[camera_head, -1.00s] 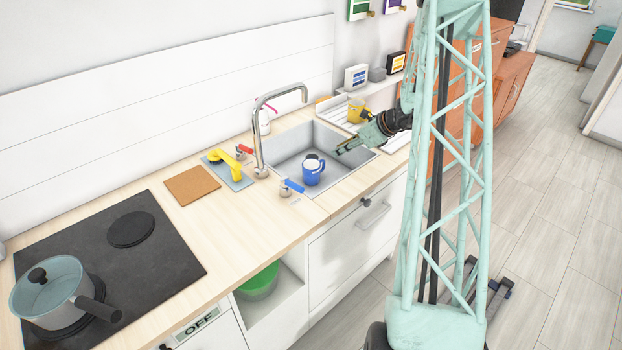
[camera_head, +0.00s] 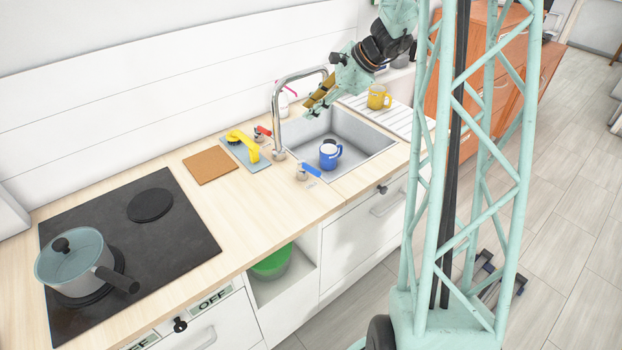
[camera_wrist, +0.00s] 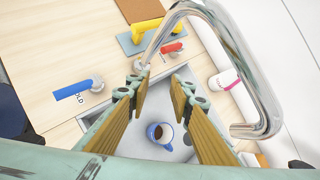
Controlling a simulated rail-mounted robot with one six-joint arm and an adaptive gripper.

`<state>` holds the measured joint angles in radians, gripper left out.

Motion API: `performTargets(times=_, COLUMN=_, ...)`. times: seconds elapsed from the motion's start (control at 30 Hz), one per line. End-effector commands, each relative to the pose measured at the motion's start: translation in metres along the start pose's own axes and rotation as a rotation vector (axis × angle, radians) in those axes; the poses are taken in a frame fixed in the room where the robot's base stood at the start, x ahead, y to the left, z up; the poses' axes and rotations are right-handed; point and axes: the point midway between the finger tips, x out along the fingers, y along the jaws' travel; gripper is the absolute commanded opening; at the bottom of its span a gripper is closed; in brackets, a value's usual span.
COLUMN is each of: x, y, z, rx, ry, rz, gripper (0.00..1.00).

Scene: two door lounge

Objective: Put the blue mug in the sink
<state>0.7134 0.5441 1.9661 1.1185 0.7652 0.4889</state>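The blue mug (camera_head: 329,155) stands upright inside the sink (camera_head: 368,143), near its front left. Its handle points to the right in the head view. In the wrist view the mug (camera_wrist: 160,133) shows between and below the fingers, with something dark inside it. My gripper (camera_head: 317,104) is above the sink, higher than the mug and apart from it. In the wrist view the fingers of my gripper (camera_wrist: 158,92) are spread wide with nothing between them.
The tall curved faucet (camera_head: 279,120) rises right beside my gripper. A blue-handled tap (camera_head: 308,170) and a red-handled tap (camera_head: 262,132) flank it. A yellow mug (camera_head: 378,97) stands on the drainboard (camera_head: 405,118).

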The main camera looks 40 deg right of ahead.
Motion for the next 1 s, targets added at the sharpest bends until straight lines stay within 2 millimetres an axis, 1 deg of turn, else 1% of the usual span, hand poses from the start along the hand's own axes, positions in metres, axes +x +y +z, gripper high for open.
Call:
performTargets(times=0.03, x=-0.004, y=0.006, z=0.015, rx=-0.036, ry=0.001, rz=0.010, gripper=0.21)
performTargets(times=0.1, x=-0.010, y=0.015, z=0.033, rx=-0.087, ry=0.003, rz=0.025, gripper=0.21)
performTargets(times=0.27, x=-0.024, y=0.038, z=0.072, rx=-0.204, ry=0.008, rz=0.060, gripper=0.21)
performTargets(times=0.4, x=-0.036, y=0.061, z=0.104, rx=-0.308, ry=0.012, rz=0.090, gripper=0.21)
performTargets(times=0.7, x=-0.064, y=0.112, z=0.162, rx=-0.524, ry=0.022, rz=0.152, gripper=0.21)
performTargets(times=1.0, x=-0.094, y=0.167, z=0.207, rx=-0.741, ry=0.035, rz=0.209, gripper=0.21)
